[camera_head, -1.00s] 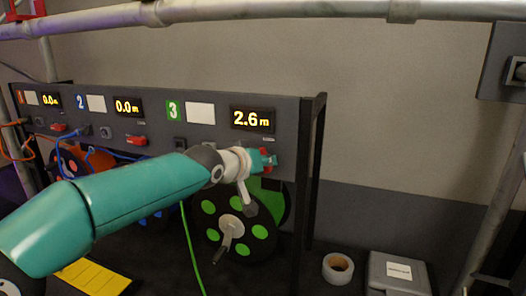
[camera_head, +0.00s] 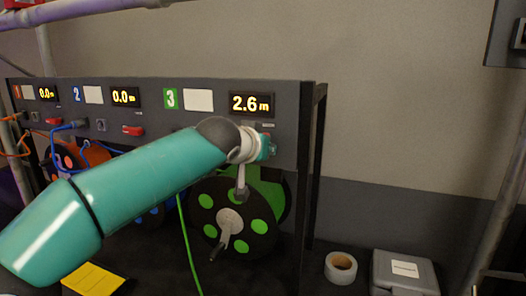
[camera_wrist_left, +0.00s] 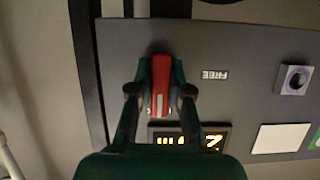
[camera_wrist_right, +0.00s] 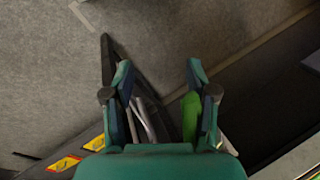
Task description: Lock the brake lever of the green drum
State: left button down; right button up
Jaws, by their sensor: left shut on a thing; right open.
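The green drum (camera_head: 262,226), number 3, sits under the panel at right, with its crank handle and a green cable. The red brake lever (camera_wrist_left: 161,80) is on the panel near the drum's display (camera_wrist_left: 190,140), which reads 2.6 m. The lever stands vertical in the left wrist view, with the upside-down FREE label (camera_wrist_left: 214,75) to its right. My left gripper (camera_wrist_left: 160,92) is shut on the lever, one finger on each side. In the head view my left gripper (camera_head: 267,148) mostly hides the lever. My right gripper (camera_wrist_right: 158,80) is open, seen only in the right wrist view.
Drums 1 and 2 stand to the left under the same panel (camera_head: 60,95), with other red levers (camera_head: 133,130). A tape roll (camera_head: 341,267) and a grey case (camera_head: 403,272) lie at lower right. In the right wrist view, a green strip (camera_wrist_right: 190,115) shows by the right finger.

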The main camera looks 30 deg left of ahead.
pick_arm(q)
jog(key=shift+f, duration=0.35)
jog(key=c, duration=1.1)
grip_release()
jog(key=shift+w+r, duration=0.1)
jog(key=shift+r, duration=0.15)
jog(key=v, duration=1.2)
